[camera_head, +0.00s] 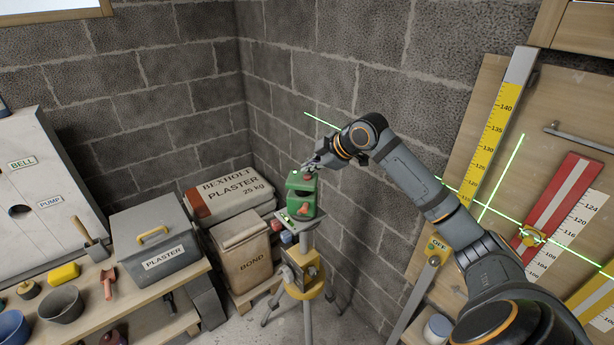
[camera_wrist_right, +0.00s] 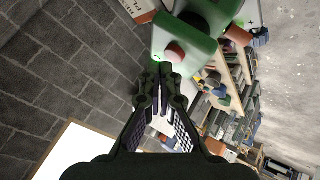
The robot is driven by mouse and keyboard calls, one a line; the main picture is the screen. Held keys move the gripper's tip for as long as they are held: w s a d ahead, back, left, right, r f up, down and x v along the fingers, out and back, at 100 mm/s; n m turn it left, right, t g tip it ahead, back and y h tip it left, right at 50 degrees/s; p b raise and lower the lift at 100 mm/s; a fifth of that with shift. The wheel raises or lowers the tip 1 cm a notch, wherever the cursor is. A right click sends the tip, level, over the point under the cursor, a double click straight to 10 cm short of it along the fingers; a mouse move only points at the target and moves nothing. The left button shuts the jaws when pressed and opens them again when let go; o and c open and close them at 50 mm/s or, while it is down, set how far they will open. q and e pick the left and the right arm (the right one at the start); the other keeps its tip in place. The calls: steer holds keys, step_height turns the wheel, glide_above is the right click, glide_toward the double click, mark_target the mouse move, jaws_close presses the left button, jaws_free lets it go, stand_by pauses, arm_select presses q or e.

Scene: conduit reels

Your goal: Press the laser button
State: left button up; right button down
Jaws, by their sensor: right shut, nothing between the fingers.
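The green laser (camera_head: 301,208) stands upright on a tripod (camera_head: 306,275) near the wall corner. In the right wrist view its green body (camera_wrist_right: 190,42) fills the upper middle, with a round pinkish-red button (camera_wrist_right: 174,52) on its face. My right gripper (camera_head: 313,166) is at the top of the laser in the head view. In the right wrist view its fingertips (camera_wrist_right: 163,68) are shut with nothing between them, right beside the button. I cannot tell whether they touch it. My left gripper is in neither view.
Bright green laser lines (camera_head: 508,180) cross on the board at right. Plaster and bond bags (camera_head: 242,262) stand left of the tripod. A bench (camera_head: 150,300) with a plaster box (camera_head: 160,252) is farther left. Block walls (camera_head: 300,75) rise close behind.

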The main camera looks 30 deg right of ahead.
mark_target(310, 177)
steer(key=shift+f, duration=0.1)
stand_by(0.3)
steer(key=shift+f, duration=0.4)
stand_by(0.4)
steer(key=shift+r+p, duration=0.55)
steer(key=shift+p, duration=0.15)
step_height(310, 177, up, 6)
steer(key=p, duration=0.6)
steer(key=shift+r+p, duration=0.1)
steer(key=shift+p, duration=0.2)
